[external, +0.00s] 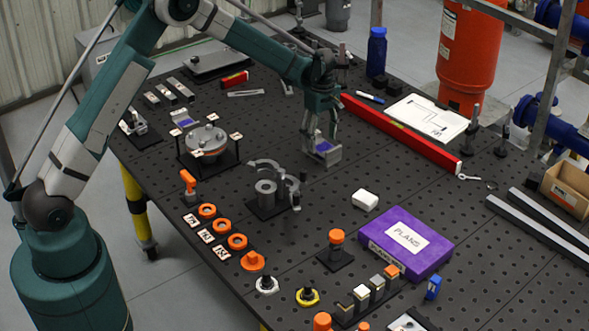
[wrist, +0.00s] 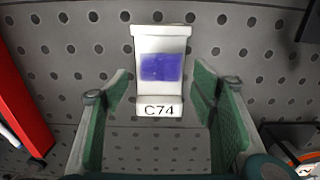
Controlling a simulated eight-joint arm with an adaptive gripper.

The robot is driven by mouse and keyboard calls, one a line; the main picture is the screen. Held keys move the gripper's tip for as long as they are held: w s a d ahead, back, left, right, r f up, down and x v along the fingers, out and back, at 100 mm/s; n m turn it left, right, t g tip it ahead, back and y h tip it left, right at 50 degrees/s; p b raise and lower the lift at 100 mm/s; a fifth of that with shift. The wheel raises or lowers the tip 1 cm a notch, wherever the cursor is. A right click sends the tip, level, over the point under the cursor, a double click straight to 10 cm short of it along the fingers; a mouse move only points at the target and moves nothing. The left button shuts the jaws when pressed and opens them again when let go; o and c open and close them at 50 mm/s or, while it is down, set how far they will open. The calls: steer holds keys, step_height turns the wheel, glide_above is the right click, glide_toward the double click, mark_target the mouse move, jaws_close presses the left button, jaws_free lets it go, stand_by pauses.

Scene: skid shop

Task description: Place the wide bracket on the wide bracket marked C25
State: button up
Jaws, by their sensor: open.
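A pale bracket (wrist: 160,45) with a purple patch and a C74 label lies ahead of my open gripper (wrist: 162,92) in the wrist view, centred between the two green fingers with a gap on each side. In the external view the bracket (external: 325,157) is at the middle of the black table, directly below my gripper (external: 320,138). Another piece with a purple patch (external: 184,118) sits at the left of the table, behind the round flange fixture. Its marking is too small to read, so I cannot tell whether it is C25.
The flange fixture (external: 207,142) and a grey clamp fixture (external: 268,190) stand left of my gripper. A long red level (external: 400,132) lies to the right. A purple PLANS box (external: 405,242) and a white block (external: 365,200) are in front. Bare table separates the bracket from the level.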

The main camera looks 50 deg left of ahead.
mark_target(320, 146)
steer(key=shift+r+p, duration=0.45)
steer(key=shift+r, duration=0.1)
step_height(320, 146, up, 12)
steer(key=b, duration=0.1)
steer(key=shift+f, duration=0.15)
stand_by(0.5)
steer(key=s+d+r+m+t, duration=0.2)
steer(key=s+r+m, duration=0.2)
steer(key=s+r, duration=0.8)
steer(key=s+d+r+m+t, duration=0.15)
steer(key=s+r+m, duration=0.35)
steer(key=s+r, duration=0.6)
steer(key=s+d+f+m+t, duration=0.1)
steer(key=s+m, duration=0.3)
steer(key=s, duration=1.1)
steer(key=s+d+f+m+t, duration=0.2)
steer(key=s+f+m, duration=0.2)
steer(key=s, duration=1.2)
steer(key=shift+f+m+t, duration=0.15)
steer(key=shift+m+t, duration=0.2)
steer(key=shift+m, duration=0.15)
